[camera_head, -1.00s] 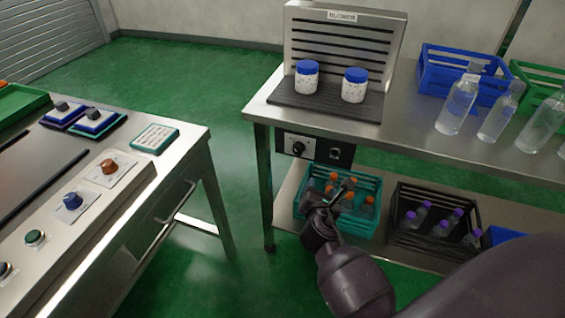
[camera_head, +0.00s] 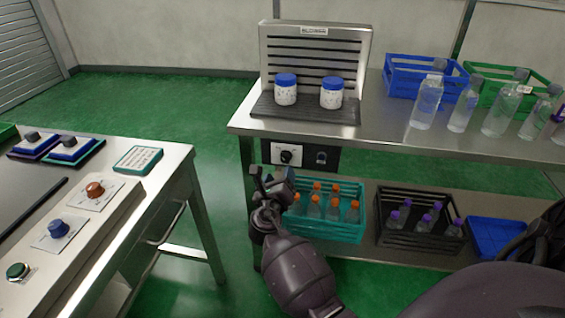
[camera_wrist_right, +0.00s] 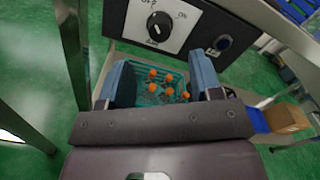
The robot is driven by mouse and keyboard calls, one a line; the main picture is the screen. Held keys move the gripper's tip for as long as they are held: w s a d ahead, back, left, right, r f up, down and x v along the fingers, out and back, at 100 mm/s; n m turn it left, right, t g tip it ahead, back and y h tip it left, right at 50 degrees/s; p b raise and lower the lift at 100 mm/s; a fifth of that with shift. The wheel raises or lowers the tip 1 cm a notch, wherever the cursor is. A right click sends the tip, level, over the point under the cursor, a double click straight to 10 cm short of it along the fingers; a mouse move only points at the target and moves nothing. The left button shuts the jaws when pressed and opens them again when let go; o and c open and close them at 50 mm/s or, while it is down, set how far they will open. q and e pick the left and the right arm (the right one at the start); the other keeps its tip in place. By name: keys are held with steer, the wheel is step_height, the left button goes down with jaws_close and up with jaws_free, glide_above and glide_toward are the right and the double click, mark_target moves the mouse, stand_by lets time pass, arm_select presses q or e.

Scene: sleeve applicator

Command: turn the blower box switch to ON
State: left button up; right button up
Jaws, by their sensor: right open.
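The blower box (camera_head: 303,155) is a dark box under the front edge of the right-hand table. Its black round switch knob (camera_head: 287,157) sits on a white plate. In the right wrist view the knob (camera_wrist_right: 159,26) is close and unobstructed, with an ON label at its upper right and another label at its upper left. Which label the knob points at is not clear. My right gripper (camera_head: 270,178) is open and empty, just below and left of the knob, apart from it. Its two fingers (camera_wrist_right: 163,80) spread below the plate in the wrist view. My left gripper is out of view.
A second dark round fitting (camera_wrist_right: 223,43) is right of the knob. A teal crate (camera_head: 345,233) with orange-capped bottles stands on the lower shelf beside my gripper, with a black crate (camera_head: 400,238) to its right. A table leg (camera_wrist_right: 72,45) is left of the box.

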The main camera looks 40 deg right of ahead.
mark_target(285, 160)
steer(key=x, duration=0.3)
steer(key=b+x, duration=0.1)
steer(key=x, duration=0.2)
steer(key=shift+w+d+f, duration=0.2)
steer(key=shift+w+d+r, duration=0.15)
steer(key=shift+w+d, duration=0.25)
steer(key=shift+d, duration=0.05)
steer(key=c, duration=0.9)
steer(key=shift+c, duration=0.2)
